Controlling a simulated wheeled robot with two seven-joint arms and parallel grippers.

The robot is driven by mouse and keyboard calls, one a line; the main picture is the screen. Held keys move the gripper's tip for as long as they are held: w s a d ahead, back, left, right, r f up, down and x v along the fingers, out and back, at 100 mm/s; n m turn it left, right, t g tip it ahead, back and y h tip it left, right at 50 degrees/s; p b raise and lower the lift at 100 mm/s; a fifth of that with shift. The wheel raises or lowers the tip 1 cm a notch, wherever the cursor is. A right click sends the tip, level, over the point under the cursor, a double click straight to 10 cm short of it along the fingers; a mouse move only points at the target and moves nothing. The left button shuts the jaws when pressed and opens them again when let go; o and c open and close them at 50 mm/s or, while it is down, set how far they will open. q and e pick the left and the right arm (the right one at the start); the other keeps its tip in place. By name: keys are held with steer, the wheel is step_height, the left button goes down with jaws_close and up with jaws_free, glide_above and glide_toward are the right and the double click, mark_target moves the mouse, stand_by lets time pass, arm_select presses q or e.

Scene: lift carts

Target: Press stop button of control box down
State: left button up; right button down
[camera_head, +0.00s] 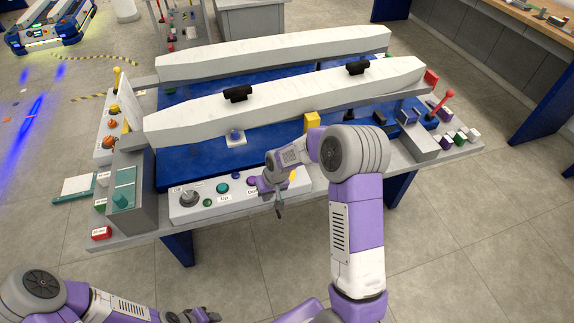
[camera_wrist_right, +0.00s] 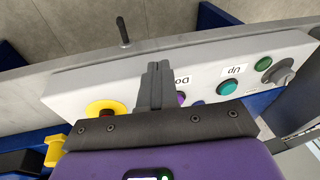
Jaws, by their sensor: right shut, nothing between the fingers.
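The white control box (camera_head: 225,205) lies along the near edge of the lift cart table. It carries a grey knob (camera_head: 188,198), a teal Up button (camera_head: 222,187) and a purple button (camera_head: 252,181). A yellow-ringed stop button (camera_wrist_right: 104,110) shows in the right wrist view, its near part hidden by my gripper body; a bit of its yellow (camera_head: 293,175) shows in the head view. My right gripper (camera_head: 279,210) is shut and empty over the box. In the wrist view its fingertips (camera_wrist_right: 156,66) lie between the stop button and the Down label. My left gripper (camera_head: 207,316) is low at the picture's bottom.
Two long white beams (camera_head: 290,96) lie above the blue cart deck (camera_head: 200,165). A grey box with a teal top (camera_head: 124,190) stands left of the control box. A red-handled lever (camera_head: 444,105) and several small coloured buttons are at the right. Floor in front is clear.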

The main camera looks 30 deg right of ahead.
steer(key=w+d+r+h, duration=0.1)
steer(key=w+d+r, duration=0.1)
steer(key=d+r, duration=0.3)
steer(key=w+d+r+m+h, duration=0.1)
steer(key=w+d+r, duration=0.1)
steer(key=d+r, duration=0.4)
step_height(320, 180, up, 5)
steer(key=shift+r+t+h+b, duration=0.1)
steer(key=shift+t+h+b, duration=0.2)
steer(key=shift+t+b, duration=0.15)
steer(key=b+x, duration=0.1)
steer(key=x, duration=0.3)
steer(key=b+x, duration=0.1)
steer(key=x, duration=0.3)
steer(key=s+b+x, duration=0.1)
steer(key=x, duration=0.4)
steer(key=shift+a+b, duration=0.15)
steer(key=shift+b, duration=0.25)
steer(key=shift+f, duration=0.65)
